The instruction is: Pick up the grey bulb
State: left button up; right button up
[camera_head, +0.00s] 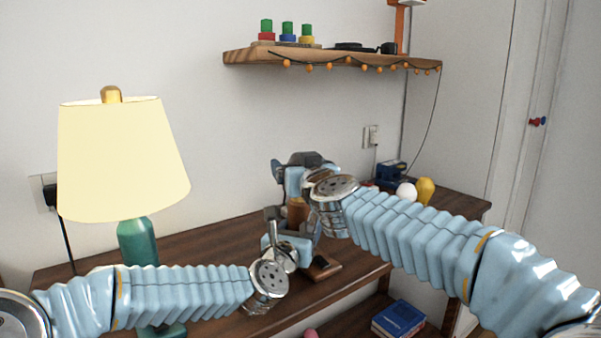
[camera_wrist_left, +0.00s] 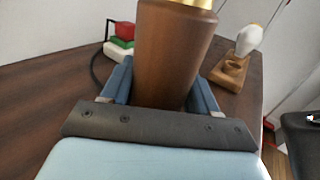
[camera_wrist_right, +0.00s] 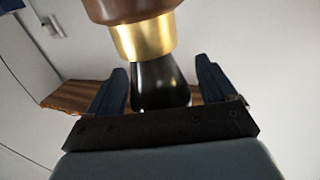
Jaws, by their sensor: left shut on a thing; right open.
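My left gripper (camera_wrist_left: 158,92) is shut on a brown wooden lamp body (camera_wrist_left: 175,45), which stands upright between its fingers with a brass collar on top. The same brown body shows partly in the head view (camera_head: 297,211). In the right wrist view, a dark, glossy grey bulb (camera_wrist_right: 160,82) sits against the brass collar (camera_wrist_right: 143,38) of the brown body. My right gripper (camera_wrist_right: 165,88) is open, with one finger on each side of the bulb and visible gaps. In the head view my right gripper (camera_head: 306,175) hides the bulb.
A white bulb (camera_head: 405,191) and a yellow bulb (camera_head: 425,190) stand at the table's right end. A wooden block (camera_head: 322,267) lies near the front edge. A lamp with a cream shade (camera_head: 120,155) stands left. A shelf (camera_head: 330,58) hangs above.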

jog(key=shift+w, duration=0.15)
jog(key=shift+c, duration=0.3)
jog(key=c, duration=1)
jog(key=shift+r, duration=0.15)
jog(key=shift+r, duration=4.9)
pick_arm(q)
jog(key=o, duration=1.6)
jog(key=shift+c, duration=0.2)
